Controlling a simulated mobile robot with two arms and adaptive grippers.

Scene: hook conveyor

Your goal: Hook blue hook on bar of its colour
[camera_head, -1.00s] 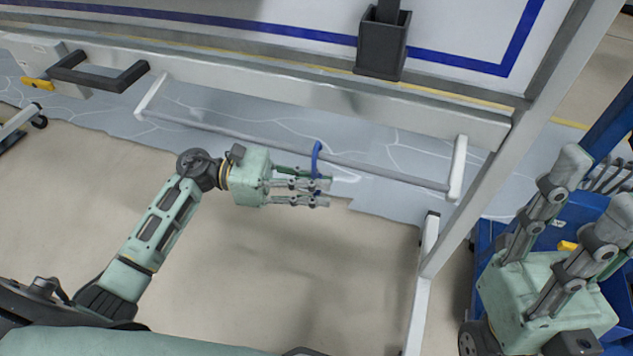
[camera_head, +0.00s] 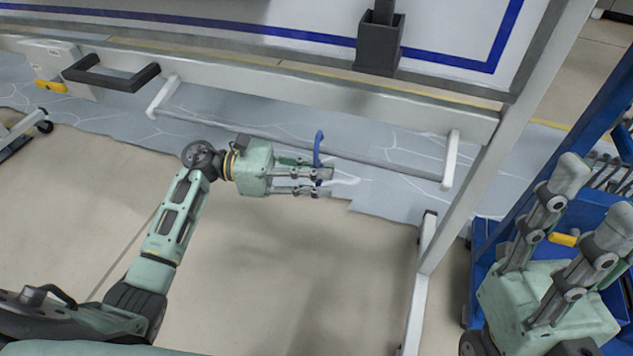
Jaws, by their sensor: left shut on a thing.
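The blue hook (camera_head: 318,149) stands upright between the fingertips of my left gripper (camera_head: 322,181), which is shut on its lower part. The hook's curved top rises above the fingers and overlaps the thin grey bar (camera_head: 385,166) in the picture. I cannot tell whether the hook touches the bar. The bar runs between two white end brackets below a wide grey beam; no blue shows on it. My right gripper (camera_head: 595,210) is at the lower right, with its fingers spread apart and nothing between them.
A black handle (camera_head: 110,80) and a dark grey holder (camera_head: 379,45) are on the frame and board above. A pale upright post (camera_head: 480,150) stands right of the bar. A blue cart (camera_head: 590,212) with a yellow item (camera_head: 563,239) is at the right. The floor below the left gripper is clear.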

